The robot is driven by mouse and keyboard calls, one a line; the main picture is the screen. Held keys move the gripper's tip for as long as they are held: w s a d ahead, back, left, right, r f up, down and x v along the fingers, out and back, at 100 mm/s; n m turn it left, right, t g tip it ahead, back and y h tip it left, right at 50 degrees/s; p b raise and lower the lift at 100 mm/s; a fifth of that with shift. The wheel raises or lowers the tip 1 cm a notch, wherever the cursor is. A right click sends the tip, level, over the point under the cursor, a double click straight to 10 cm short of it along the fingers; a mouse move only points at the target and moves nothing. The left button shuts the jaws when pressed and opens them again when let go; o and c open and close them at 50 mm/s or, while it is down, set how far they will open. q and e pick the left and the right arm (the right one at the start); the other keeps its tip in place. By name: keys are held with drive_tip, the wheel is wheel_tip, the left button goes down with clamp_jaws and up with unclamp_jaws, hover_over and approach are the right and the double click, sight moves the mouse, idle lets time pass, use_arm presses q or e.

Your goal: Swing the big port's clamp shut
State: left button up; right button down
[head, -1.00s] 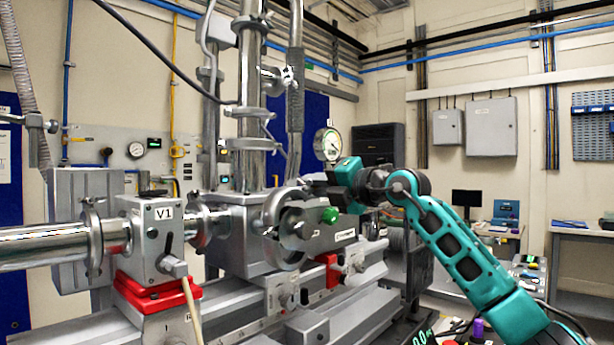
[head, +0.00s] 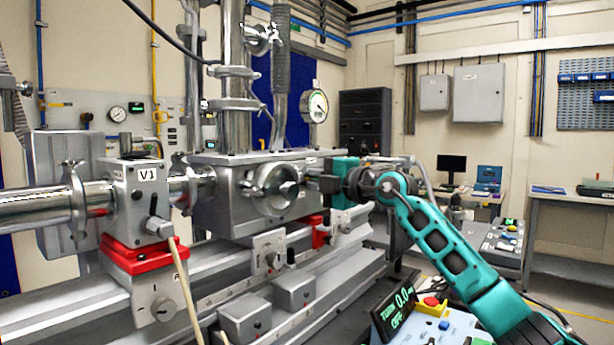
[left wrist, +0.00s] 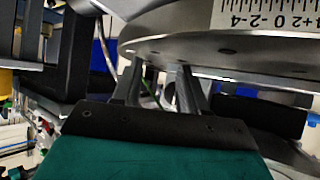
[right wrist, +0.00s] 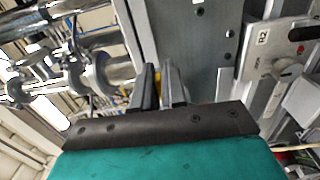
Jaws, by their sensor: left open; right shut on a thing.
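The big port (head: 283,188) is a round metal flange on the front of the steel chamber (head: 225,205). The curved band of its clamp (head: 256,186) shows along the port's left side. My right gripper (head: 314,183) is at the port's right edge, shut at the spot where the clamp's green knob was seen; it now hides the knob. In the right wrist view its fingers (right wrist: 158,84) are close together, and what they hold is mostly hidden. My left gripper is outside the head view. In the left wrist view its open fingers (left wrist: 155,88) are under a round metal disc (left wrist: 220,45).
A valve box marked V1 (head: 140,200) on a red base stands left on the rail. A round gauge (head: 316,105) rises behind the chamber. Grey blocks (head: 245,318) sit on the lower rail. A display and button panel (head: 400,300) are at the front right.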

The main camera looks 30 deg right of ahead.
drive_tip(key=shift+w+a+f, duration=0.1)
drive_tip(key=shift+a+f, duration=0.05)
drive_tip(key=shift+f, duration=0.5)
use_arm(q)
drive_tip(key=shift+s+d, duration=0.1)
drive_tip(key=shift+d, duration=0.05)
use_arm(e)
drive_tip(key=c, duration=1.3)
unclamp_jaws()
drive_tip(key=shift+r, duration=0.1)
use_arm(q)
drive_tip(key=shift+r, duration=0.1)
use_arm(e)
drive_tip(key=shift+o, duration=0.2)
drive_tip(key=shift+r, duration=0.15)
drive_tip(key=shift+d, duration=0.2)
